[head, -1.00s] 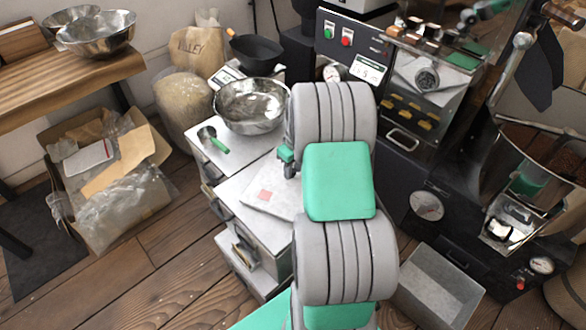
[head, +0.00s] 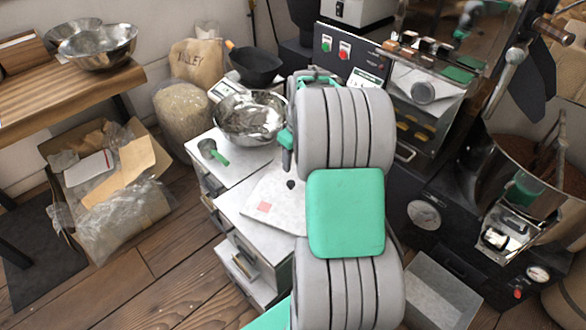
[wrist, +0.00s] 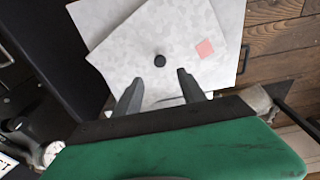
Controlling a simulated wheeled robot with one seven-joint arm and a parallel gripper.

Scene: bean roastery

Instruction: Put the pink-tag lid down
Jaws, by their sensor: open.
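The pink-tag lid (head: 280,208) is a flat grey mottled plate with a pink square and a small black knob (head: 290,184). It lies on top of a pale metal bin (head: 240,215), turned askew to the bin's edges. In the wrist view the lid (wrist: 190,25) shows its knob (wrist: 160,60) just beyond my fingertips and between their lines. My gripper (wrist: 157,80) is open and empty. In the head view my gripper (head: 287,158) is above the lid, apart from the knob; my arm hides the lid's right side.
A metal bowl (head: 248,118) and a green-handled scoop (head: 213,152) sit on the neighbouring white top behind. The black roaster (head: 430,215) stands close on the right. An open box (head: 110,190) is on the floor at left.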

